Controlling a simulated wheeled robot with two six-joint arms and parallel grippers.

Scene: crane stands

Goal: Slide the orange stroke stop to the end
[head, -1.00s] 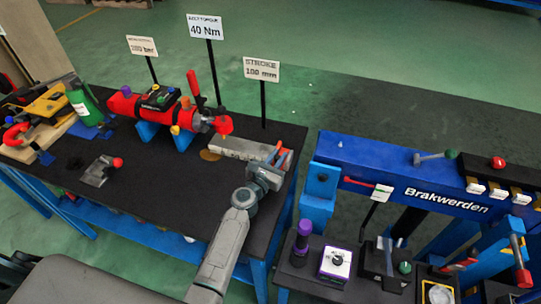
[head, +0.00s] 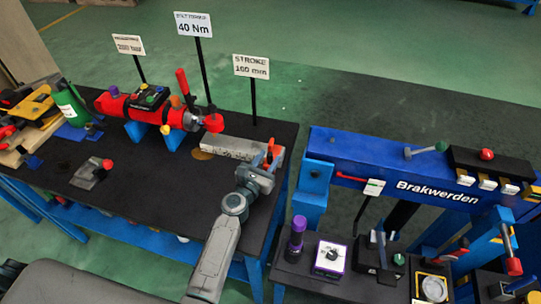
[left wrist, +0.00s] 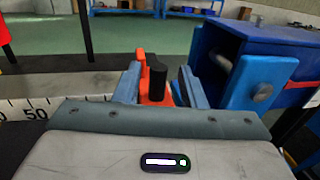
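The orange stroke stop (head: 271,149) is on the right part of the pale scale block (head: 228,148), near its right end, on the black table. In the left wrist view the orange stroke stop (left wrist: 144,87) stands between my two blue-grey fingers with a black knob (left wrist: 157,77) beside it. My left gripper (head: 267,160) reaches it from the front with one finger on each side. My right gripper is not in view.
The STROKE 100 mm sign (head: 251,66) stands behind the block. A red cylinder (head: 150,108) on blue supports is left of it. The blue Brakwerden beam (head: 400,178) is to the right, across a gap. Bare table lies left of my arm.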

